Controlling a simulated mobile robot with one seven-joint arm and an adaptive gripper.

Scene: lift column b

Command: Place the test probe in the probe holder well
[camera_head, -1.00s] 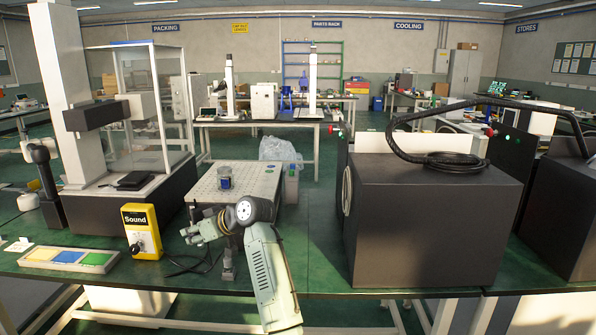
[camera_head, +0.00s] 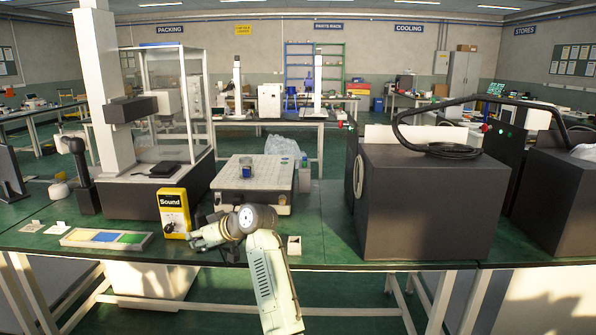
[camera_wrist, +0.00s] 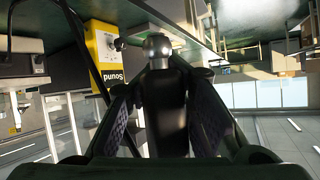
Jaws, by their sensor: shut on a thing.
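My gripper (camera_wrist: 165,88) is shut on the test probe (camera_wrist: 157,48), which has a dark body and a rounded silver head pointing away from the wrist. In the head view my gripper (camera_head: 198,239) is at the bench's front, just right of and in front of the yellow Sound meter (camera_head: 174,213); the probe cannot be made out there. A small beige open-topped box (camera_head: 294,245), which looks like the probe holder well, stands on the green bench right of my wrist. The probe is apart from it.
A tray with blue, yellow and green pads (camera_head: 107,238) lies left of the meter. A perforated plate (camera_head: 262,174) bears a small jar (camera_head: 246,167). A large dark box (camera_head: 428,205) stands to the right. Green bench (camera_head: 325,235) is bare between the small box and it.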

